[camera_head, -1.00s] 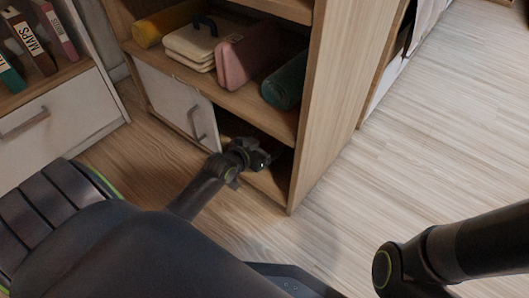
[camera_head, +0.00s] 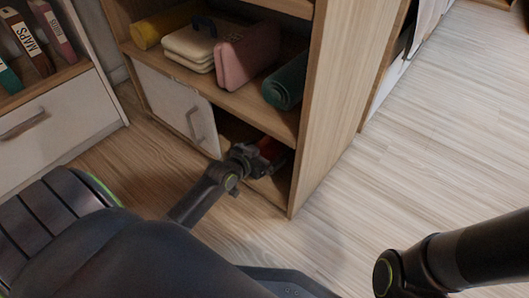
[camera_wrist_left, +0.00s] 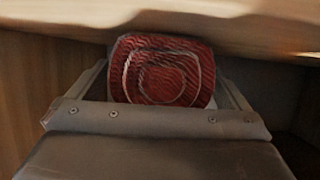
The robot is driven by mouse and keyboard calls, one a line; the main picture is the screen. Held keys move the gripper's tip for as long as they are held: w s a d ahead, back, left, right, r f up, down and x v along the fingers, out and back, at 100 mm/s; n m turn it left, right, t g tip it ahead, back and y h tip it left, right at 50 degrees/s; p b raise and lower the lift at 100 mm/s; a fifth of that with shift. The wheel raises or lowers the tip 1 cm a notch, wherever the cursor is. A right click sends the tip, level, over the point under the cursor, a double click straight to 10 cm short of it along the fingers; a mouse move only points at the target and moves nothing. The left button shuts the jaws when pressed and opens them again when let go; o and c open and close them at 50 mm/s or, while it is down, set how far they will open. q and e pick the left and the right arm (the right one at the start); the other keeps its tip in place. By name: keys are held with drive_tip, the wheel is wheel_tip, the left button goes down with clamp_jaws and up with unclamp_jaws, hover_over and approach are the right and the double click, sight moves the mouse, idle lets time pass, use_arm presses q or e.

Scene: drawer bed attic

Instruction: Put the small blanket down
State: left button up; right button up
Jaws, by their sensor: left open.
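The small blanket (camera_wrist_left: 163,72) is a red, ribbed roll or fold with pale looping lines on its end. In the left wrist view it lies straight ahead, between the fingers of my left gripper (camera_wrist_left: 164,88). In the head view only a red patch of the blanket (camera_head: 269,147) shows in the shelf's low compartment, behind my left gripper (camera_head: 274,162). My left gripper is open, with its fingers apart around the blanket's sides. Whether they touch it I cannot tell. My right gripper is out of view.
The wooden shelf unit (camera_head: 329,110) has a white door (camera_head: 178,104) left of the low opening. Above it, a board holds a yellow roll, pale cases, a pink case (camera_head: 246,56) and a green roll (camera_head: 286,80). Clear floor lies at right.

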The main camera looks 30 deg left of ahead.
use_arm(q)
drive_tip(key=shift+s+r, duration=0.2)
drive_tip(key=d+p+v, duration=0.1)
drive_tip(key=p+v, duration=0.5)
drive_tip(key=v, duration=0.5)
drive_tip(key=shift+s+a+p, duration=0.3)
drive_tip(key=shift+a+p, duration=0.05)
drive_tip(key=shift+a, duration=0.15)
